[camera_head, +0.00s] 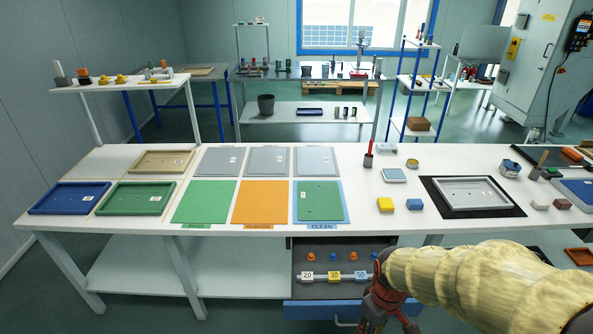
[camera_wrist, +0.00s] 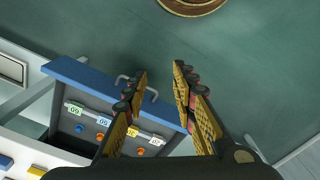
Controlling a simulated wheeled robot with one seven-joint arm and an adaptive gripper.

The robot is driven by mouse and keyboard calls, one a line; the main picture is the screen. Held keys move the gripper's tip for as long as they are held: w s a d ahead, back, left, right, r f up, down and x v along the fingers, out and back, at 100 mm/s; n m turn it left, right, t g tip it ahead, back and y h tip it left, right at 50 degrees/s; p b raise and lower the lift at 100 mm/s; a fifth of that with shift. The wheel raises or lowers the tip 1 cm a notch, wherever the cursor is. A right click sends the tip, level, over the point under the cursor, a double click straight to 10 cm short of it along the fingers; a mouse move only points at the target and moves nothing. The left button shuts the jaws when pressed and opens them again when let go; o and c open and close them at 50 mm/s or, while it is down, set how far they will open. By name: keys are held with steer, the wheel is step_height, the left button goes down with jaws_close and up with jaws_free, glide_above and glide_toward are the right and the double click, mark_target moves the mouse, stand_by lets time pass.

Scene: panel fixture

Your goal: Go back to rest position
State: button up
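My gripper (camera_head: 390,322) is low in front of the workbench, at the right side of an open drawer (camera_head: 322,306). My arm in its tan sleeve comes in from the right. In the wrist view my gripper (camera_wrist: 158,85) has its two fingers apart, with nothing held between them. The open drawer (camera_wrist: 85,85) lies to the left and below the fingers there. Its metal handle (camera_wrist: 124,78) shows close beside the left finger in the picture; whether they touch cannot be told. The drawer holds orange and blue knobs and a bar with number labels.
The white workbench (camera_head: 380,221) carries coloured panels, trays, a black mat (camera_head: 432,208) with a grey frame, and small blocks. A white lower shelf (camera_head: 235,280) is left of the drawer. Green floor (camera_wrist: 255,65) lies beyond the fingers, with a round brown object (camera_wrist: 193,5) at the top.

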steer(key=s+r+m+t, duration=0.2)
steer(key=s+r+m, duration=0.1)
steer(key=r, duration=0.8)
steer(key=s+r+m+t, duration=0.3)
steer(key=s+r, duration=0.3)
steer(key=r, duration=0.4)
steer(key=shift+r, duration=0.4)
